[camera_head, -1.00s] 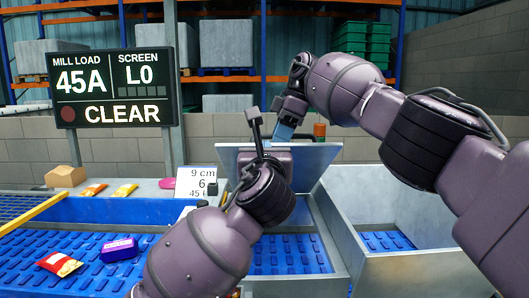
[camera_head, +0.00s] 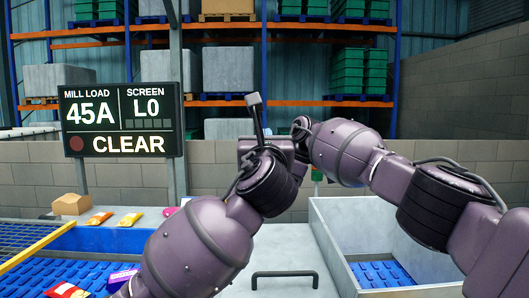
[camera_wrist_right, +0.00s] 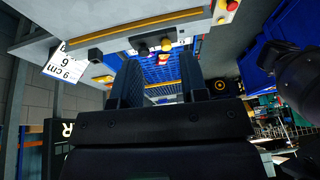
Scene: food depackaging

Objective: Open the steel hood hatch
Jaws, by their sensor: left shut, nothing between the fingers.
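The steel hood hatch (camera_head: 285,250) lies flat over its opening in the head view, with its black bar handle (camera_head: 285,273) on the near part. My left gripper (camera_head: 265,143) is beyond and above the hatch, pointing away; it is shut and empty, its fingertips mostly hidden by its own wrist. My right gripper is beside it, mostly hidden behind its arm in the head view. In the right wrist view my right gripper (camera_wrist_right: 160,75) has its two dark fingers apart with nothing between them. Neither gripper touches the handle.
An open steel bin (camera_head: 335,240) with a blue floor stands to the right of the hatch. A blue conveyor (camera_head: 40,270) with packets lies at the left. A display board (camera_head: 120,120) reading CLEAR stands behind. Red and yellow buttons show in the right wrist view.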

